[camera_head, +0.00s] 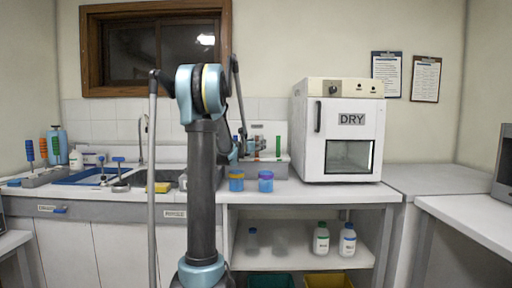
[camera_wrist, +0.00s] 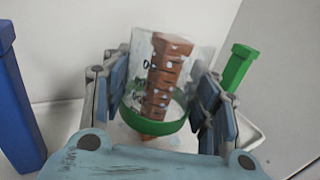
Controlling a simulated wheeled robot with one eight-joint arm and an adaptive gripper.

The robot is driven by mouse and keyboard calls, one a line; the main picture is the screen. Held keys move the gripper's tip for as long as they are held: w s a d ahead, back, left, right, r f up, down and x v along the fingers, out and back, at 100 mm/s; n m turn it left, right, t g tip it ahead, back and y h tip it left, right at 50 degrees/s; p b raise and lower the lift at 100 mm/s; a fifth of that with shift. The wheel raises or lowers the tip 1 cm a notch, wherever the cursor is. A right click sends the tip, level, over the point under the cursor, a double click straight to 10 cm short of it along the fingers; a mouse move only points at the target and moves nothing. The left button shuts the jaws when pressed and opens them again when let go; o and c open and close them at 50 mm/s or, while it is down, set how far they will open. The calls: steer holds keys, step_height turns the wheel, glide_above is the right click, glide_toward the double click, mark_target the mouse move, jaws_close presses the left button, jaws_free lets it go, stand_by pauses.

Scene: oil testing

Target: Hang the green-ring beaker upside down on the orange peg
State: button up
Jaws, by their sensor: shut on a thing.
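The green-ring beaker (camera_wrist: 185,118) is clear glass with dark printed marks and a green band at its lower end in the wrist view. My gripper (camera_wrist: 160,105) is shut on it, one finger along each side. The orange peg (camera_wrist: 165,75), brownish and notched, shows through the glass, and its lower tip shows just below the green band. The beaker appears to be around the peg, but its depth over it is hard to tell. In the head view my gripper (camera_head: 247,148) is small, at the rack on the counter, partly hidden by my arm.
A blue peg (camera_wrist: 18,100) stands left and a green peg (camera_wrist: 236,68) right of the beaker. The white DRY oven (camera_head: 340,130) is at the right, the sink (camera_head: 150,178) at the left.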

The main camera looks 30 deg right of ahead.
steer(key=o, duration=1.1)
steer(key=shift+o, duration=0.2)
steer(key=v, duration=1.2)
